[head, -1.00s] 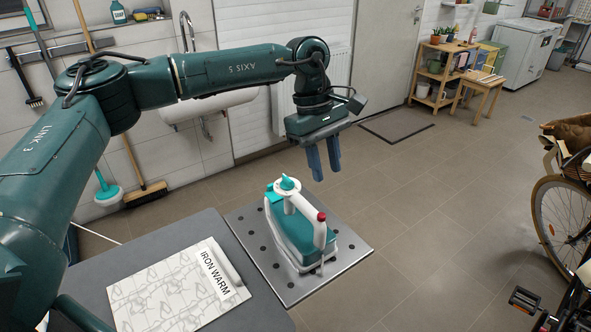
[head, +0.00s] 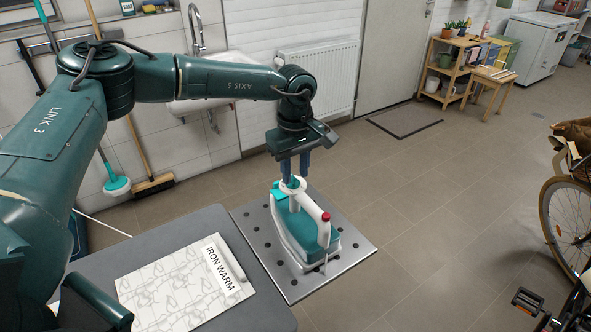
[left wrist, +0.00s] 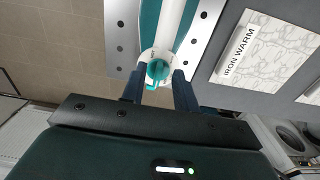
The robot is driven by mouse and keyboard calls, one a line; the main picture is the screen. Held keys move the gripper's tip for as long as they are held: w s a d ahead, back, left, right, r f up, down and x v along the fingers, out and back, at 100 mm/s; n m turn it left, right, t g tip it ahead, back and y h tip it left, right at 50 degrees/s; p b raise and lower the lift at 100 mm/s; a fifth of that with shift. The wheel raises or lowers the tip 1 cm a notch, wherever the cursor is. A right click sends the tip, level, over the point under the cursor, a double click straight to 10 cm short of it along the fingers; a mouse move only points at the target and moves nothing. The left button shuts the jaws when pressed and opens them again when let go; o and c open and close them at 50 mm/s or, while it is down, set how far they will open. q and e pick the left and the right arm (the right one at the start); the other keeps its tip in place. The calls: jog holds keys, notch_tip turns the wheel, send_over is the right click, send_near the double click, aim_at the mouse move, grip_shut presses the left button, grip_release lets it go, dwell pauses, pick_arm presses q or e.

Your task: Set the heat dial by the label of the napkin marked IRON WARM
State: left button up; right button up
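The napkin (head: 165,285), white with a grey line pattern, lies on the grey board at the lower left. Its label (head: 222,268) reads IRON WARM, also legible in the left wrist view (left wrist: 239,50). The teal and white iron (head: 320,243) stands on a perforated metal plate (head: 355,252). Its teal heat dial (left wrist: 157,70) sits on a round white collar, with a pointer toward the lower left in the left wrist view. My left gripper (head: 295,178) points down over the dial. Its fingers are apart, one on each side of it; contact is unclear. My right gripper is not in view.
The grey board (head: 205,228) carries the napkin and adjoins the metal plate. The iron's white handle with a red button (head: 326,216) rises beside the dial. A sink and radiator (head: 318,78) stand behind, and a bicycle (head: 570,225) at the right. Open floor lies between.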

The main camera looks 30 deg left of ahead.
pick_arm(q)
jog(key=shift+f, duration=0.7)
jog(key=shift+c, duration=0.5)
grip_shut()
